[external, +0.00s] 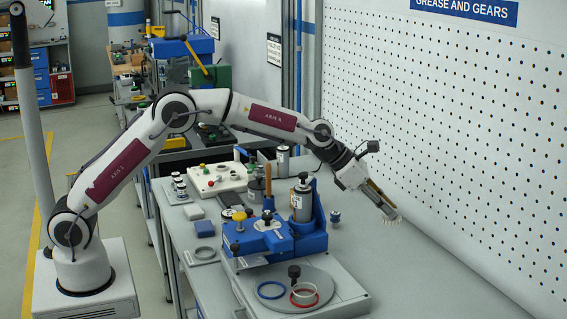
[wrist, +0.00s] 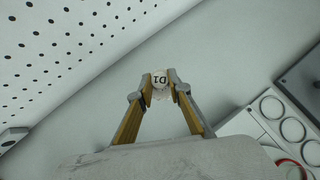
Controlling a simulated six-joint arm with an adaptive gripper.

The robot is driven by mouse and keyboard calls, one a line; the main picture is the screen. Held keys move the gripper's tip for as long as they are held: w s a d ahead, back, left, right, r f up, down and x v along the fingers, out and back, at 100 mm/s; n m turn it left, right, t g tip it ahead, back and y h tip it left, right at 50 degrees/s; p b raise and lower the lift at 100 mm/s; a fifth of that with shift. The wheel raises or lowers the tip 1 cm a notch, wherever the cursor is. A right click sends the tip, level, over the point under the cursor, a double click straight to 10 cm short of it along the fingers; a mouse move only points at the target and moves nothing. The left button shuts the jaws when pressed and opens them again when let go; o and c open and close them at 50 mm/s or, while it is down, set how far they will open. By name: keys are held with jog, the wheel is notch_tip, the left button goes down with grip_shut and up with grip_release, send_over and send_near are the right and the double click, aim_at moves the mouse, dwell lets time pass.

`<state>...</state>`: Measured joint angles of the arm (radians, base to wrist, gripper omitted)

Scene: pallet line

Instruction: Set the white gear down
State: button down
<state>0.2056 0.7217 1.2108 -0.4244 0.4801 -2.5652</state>
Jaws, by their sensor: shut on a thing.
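The white gear (wrist: 160,82), with dark marking "D1" on it, is held between the fingertips of my gripper (wrist: 160,92) in the wrist view. In the external view my gripper (external: 383,207) is at the right, over the bench near the perforated wall. The gear (external: 391,219) shows there as a small pale toothed edge at the fingertips. My gripper is shut on the gear. Whether the gear touches the bench top is hard to tell.
The grey bench (external: 420,270) is bare around my gripper. A blue fixture (external: 262,240) on a pale base plate with blue and red rings (external: 304,295) stands to the left. The perforated wall (external: 450,120) rises close on the right.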

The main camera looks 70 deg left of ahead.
jog(key=w+a+n+t+y, duration=0.1)
jog(key=a+n+y, duration=0.25)
jog(key=a, duration=2.85)
jog(key=s+a+n+y, duration=0.15)
jog(key=s+a, duration=0.25)
jog(key=a, duration=0.9)
jog(key=s+a+n+y, duration=0.1)
jog(key=s+a+n, duration=0.3)
jog(key=a, duration=0.9)
jog(key=shift+m, duration=0.3)
jog(key=f, duration=0.5)
jog(key=shift+s, duration=0.35)
jog(key=shift+f, duration=0.1)
jog(key=shift+f, duration=2.8)
jog(key=shift+f, duration=0.15)
jog(key=shift+f, duration=1.95)
